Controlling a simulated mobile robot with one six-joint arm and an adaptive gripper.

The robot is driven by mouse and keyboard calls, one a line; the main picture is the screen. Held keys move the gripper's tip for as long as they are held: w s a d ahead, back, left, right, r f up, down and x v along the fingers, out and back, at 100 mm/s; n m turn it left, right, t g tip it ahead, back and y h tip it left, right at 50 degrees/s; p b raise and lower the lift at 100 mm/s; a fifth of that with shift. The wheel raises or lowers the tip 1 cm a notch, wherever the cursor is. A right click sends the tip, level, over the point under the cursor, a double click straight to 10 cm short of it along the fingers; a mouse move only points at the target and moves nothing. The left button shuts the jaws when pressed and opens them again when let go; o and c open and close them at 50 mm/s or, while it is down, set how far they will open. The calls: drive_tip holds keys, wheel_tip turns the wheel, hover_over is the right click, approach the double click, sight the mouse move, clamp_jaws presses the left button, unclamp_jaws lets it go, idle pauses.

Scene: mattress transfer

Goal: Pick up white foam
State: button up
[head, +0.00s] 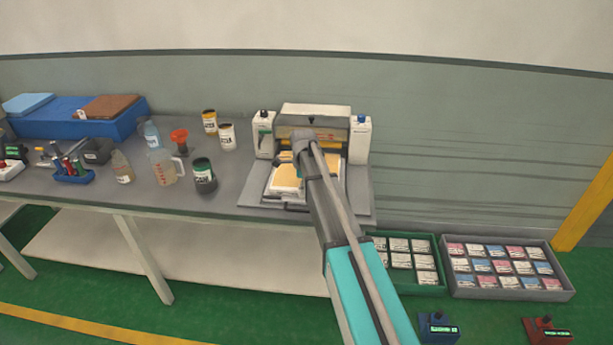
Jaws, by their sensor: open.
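A white, foam-like piece (284,182) lies on the flat plate of the press-like machine (316,111) on the grey table. A pale yellow sheet or block (289,171) lies on or against it; I cannot tell how the two are layered. My gripper (283,161) is open, small in the picture, over the far left part of the yellow piece. My arm covers the right part of the plate. Whether the fingers touch anything is too small to tell.
Jars, a beaker (163,168) and bottles stand left of the machine. A blue case (75,122) is farther left. On the floor at right are a green crate (442,262) and a grey crate (512,295) with labelled packs, plus two small devices.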

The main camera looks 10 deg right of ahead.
idle(0.4)
clamp_jaws()
